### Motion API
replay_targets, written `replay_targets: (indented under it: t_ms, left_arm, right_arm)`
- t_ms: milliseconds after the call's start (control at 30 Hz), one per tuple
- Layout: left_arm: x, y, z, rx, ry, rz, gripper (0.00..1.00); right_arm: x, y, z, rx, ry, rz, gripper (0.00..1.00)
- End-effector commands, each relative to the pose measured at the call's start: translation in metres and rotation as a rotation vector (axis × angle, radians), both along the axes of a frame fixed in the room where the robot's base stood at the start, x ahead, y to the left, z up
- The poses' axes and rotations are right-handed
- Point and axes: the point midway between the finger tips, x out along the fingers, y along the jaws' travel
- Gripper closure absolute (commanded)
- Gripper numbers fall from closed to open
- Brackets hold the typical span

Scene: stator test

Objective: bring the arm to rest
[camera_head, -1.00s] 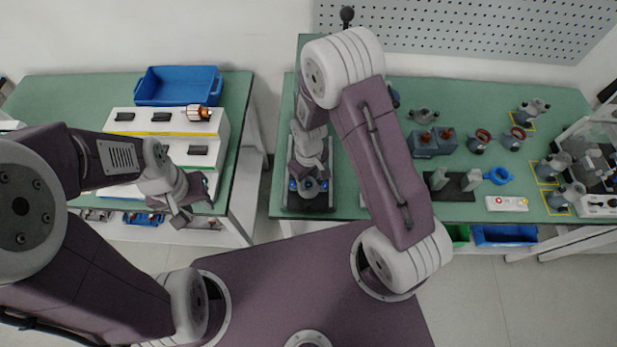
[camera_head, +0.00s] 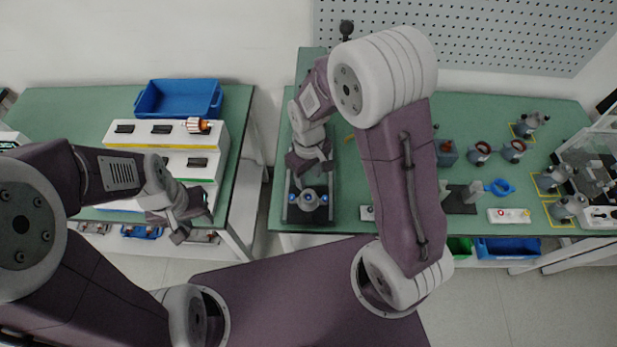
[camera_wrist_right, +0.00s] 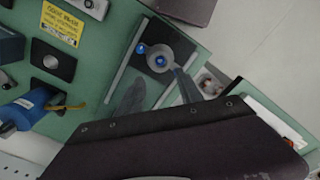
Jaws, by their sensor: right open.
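My right arm reaches over the middle table. Its gripper (camera_head: 308,166) points down just behind a dark fixture (camera_head: 296,215) that carries a grey round part (camera_head: 309,199) with blue knobs. In the right wrist view the open fingers (camera_wrist_right: 158,92) show nothing between them, and the grey part (camera_wrist_right: 159,58) with blue knobs lies beyond them. My left gripper (camera_head: 192,226) hangs at the front edge of the left table, beside the white stepped rack (camera_head: 217,165). It looks empty, but its jaw opening is too small to judge.
A blue bin (camera_head: 180,113) stands at the back of the left table (camera_head: 60,112). On the middle table (camera_head: 345,190), grey motor parts, a blue ring (camera_head: 501,187) and a white button box (camera_head: 508,216) stand right of my right arm. A pegboard (camera_head: 470,40) is behind.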

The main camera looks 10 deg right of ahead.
Motion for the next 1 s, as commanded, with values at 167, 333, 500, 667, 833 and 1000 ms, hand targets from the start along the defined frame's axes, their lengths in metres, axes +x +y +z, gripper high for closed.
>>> replay_targets:
  t_ms: [167, 333, 500, 667, 833, 1000]
  left_arm:
    - [0.0, 0.0, 0.0, 0.0, 0.0, 0.0, 0.64]
    - [0.0, 0.0, 0.0, 0.0, 0.0, 0.0, 0.64]
    - [0.0, 0.0, 0.0, 0.0, 0.0, 0.0, 0.64]
    - [0.0, 0.0, -0.005, 0.0, 0.0, 0.0, 0.64]
    - [0.0, 0.0, -0.026, 0.0, 0.0, 0.0, 0.64]
    - [0.0, 0.0, -0.028, 0.0, 0.0, 0.0, 0.64]
  right_arm:
    - [0.0, 0.0, 0.0, 0.0, 0.0, 0.0, 0.57]
    - [0.0, 0.0, 0.0, 0.0, -0.001, 0.0, 0.57]
    - [0.0, 0.0, 0.0, 0.0, -0.001, 0.0, 0.57]
    - [0.006, -0.007, 0.001, 0.005, -0.022, -0.025, 0.57]
    - [-0.015, -0.054, 0.031, 0.03, -0.124, -0.211, 0.57]
    - [-0.079, -0.073, 0.027, 0.041, -0.108, -0.458, 0.57]
